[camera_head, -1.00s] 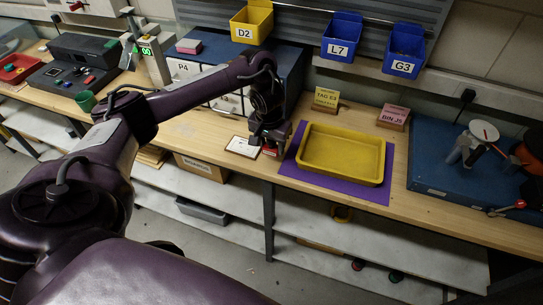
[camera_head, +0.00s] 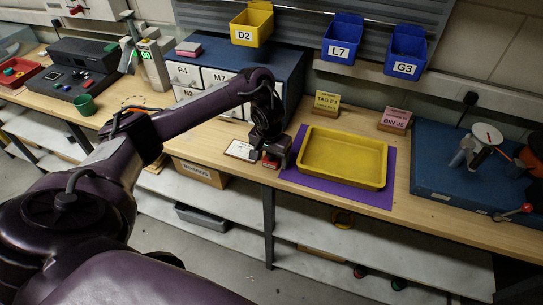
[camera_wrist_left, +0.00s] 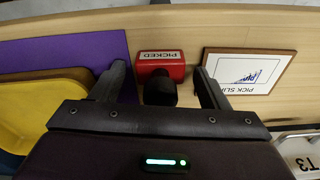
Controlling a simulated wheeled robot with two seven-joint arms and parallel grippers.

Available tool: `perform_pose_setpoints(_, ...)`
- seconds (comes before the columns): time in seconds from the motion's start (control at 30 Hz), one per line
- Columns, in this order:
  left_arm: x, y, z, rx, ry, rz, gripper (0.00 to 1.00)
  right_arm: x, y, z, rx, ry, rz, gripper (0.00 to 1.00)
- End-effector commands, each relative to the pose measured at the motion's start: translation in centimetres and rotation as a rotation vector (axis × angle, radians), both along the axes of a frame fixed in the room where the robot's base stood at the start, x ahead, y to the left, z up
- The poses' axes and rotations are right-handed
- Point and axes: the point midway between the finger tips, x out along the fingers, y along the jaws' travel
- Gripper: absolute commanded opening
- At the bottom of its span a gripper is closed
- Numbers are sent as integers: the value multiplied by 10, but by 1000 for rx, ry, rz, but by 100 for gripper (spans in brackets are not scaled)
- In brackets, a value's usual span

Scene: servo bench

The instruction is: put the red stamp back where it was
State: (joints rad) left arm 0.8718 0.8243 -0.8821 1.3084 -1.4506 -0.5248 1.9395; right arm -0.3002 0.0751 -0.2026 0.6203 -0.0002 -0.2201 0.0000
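The red stamp (camera_wrist_left: 162,67) has a black handle (camera_wrist_left: 160,91) and a white label reading PICKED. In the left wrist view it sits between the two fingers of my left gripper (camera_wrist_left: 162,78), with gaps on both sides, so the gripper looks open around it. In the head view my left gripper (camera_head: 271,160) points down near the bench's front edge, and the stamp's red block (camera_head: 270,163) shows low between its fingers. The stamp appears to stand on the wood between the purple mat and the pick slip. My right gripper is not in view.
The pick slip (camera_wrist_left: 247,71) lies close beside the stamp; it also shows in the head view (camera_head: 239,150). On the other side are the purple mat (camera_head: 375,193) and yellow tray (camera_head: 345,178). The drawer cabinet (camera_head: 290,80) stands behind. Bare wood is narrow here.

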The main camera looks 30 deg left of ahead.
Motion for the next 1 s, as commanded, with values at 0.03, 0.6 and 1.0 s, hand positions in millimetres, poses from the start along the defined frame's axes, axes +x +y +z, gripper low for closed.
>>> perform_pose_setpoints(0.03,0,0,0,0,0,0,69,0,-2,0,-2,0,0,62)
perform_pose_setpoints(0.6,-7,0,83,4,-6,-2,69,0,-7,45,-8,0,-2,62)
perform_pose_setpoints(1.0,-14,-2,123,1,-1,0,69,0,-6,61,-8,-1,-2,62)
